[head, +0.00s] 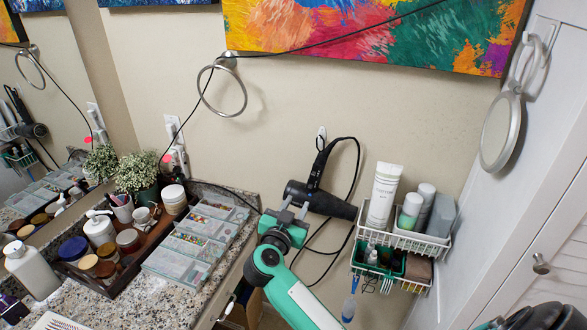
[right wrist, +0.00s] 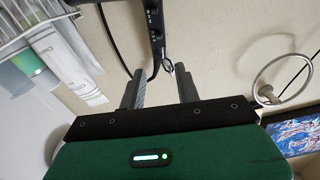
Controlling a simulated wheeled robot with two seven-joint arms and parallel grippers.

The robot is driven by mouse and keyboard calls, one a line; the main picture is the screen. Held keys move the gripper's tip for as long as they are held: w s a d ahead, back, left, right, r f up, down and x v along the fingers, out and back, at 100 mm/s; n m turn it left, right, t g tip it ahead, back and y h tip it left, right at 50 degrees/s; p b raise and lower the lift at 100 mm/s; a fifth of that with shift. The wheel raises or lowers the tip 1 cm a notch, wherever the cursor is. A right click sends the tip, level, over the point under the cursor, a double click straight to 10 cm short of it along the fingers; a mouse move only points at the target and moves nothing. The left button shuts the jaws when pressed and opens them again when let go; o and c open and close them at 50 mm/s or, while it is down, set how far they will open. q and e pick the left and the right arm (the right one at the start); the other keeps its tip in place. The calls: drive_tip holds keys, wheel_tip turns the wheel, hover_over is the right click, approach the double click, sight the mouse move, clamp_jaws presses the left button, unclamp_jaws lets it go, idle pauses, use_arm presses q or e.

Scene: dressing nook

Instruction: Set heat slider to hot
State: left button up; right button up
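A black hair dryer (head: 325,202) hangs on the wall, its handle (head: 318,168) pointing up and its wide nozzle to the right. In the right wrist view the dark handle (right wrist: 154,28) shows at the top with small light marks on it. I cannot make out which is the heat slider or where it is set. My right gripper (head: 294,206) is in front of the dryer's body. In the right wrist view the fingers (right wrist: 160,72) stand apart with nothing held between them, just short of the handle.
A wire rack (head: 405,238) with bottles and a tube hangs close to the right of the dryer. A black cord (head: 357,165) loops beside the handle. A granite counter (head: 150,302) with a tray and clear boxes lies left. A towel ring (head: 222,92) is above.

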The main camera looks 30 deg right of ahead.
sight(313, 174)
drive_tip(key=p+x, duration=0.1)
drive_tip(key=x, duration=1.2)
drive_tip(key=shift+w+d+p, duration=0.25)
drive_tip(key=shift+d+p, duration=0.05)
drive_tip(key=shift+p, duration=0.05)
clamp_jaws()
